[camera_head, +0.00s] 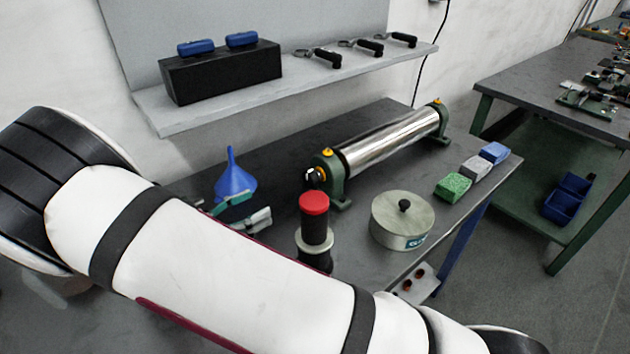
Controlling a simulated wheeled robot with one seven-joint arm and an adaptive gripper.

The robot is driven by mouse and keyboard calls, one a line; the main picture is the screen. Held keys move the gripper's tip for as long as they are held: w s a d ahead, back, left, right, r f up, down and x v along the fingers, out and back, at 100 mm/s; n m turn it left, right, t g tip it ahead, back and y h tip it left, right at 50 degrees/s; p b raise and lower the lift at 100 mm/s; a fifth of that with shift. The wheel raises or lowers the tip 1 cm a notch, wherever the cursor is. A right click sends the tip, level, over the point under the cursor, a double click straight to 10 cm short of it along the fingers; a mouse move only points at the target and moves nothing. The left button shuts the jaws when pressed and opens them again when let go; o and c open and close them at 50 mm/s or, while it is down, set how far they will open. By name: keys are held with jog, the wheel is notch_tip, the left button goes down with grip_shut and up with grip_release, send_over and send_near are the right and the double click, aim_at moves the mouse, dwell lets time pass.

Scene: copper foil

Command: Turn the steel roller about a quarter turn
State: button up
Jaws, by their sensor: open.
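The steel roller (392,142) is a shiny cylinder lying across two green end brackets with yellow caps, on the dark workbench (290,145). Its near bracket (338,184) has a dark round knob or shaft end (314,177) facing left. The far bracket (440,121) stands toward the back right. My white arm crosses the lower left of the view, in front of the bench. My gripper is not in view, so its place relative to the roller cannot be seen.
Near the roller stand a red-topped black cylinder (314,207), a round lidded metal tin (402,222) and a blue funnel (233,178). Green, grey and blue blocks (473,170) lie at the right. A shelf (220,108) overhangs the bench's back. Bare bench surface lies between the tin and roller.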

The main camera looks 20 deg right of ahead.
aim_at(307, 181)
jog(key=shift+w+d+f, duration=0.3)
jog(key=shift+f, duration=0.05)
jog(key=p+x, duration=0.1)
jog(key=x, duration=1.2)
jog(key=shift+w+d, duration=0.1)
jog(key=shift+d, duration=0.2)
jog(key=c, duration=1.2)
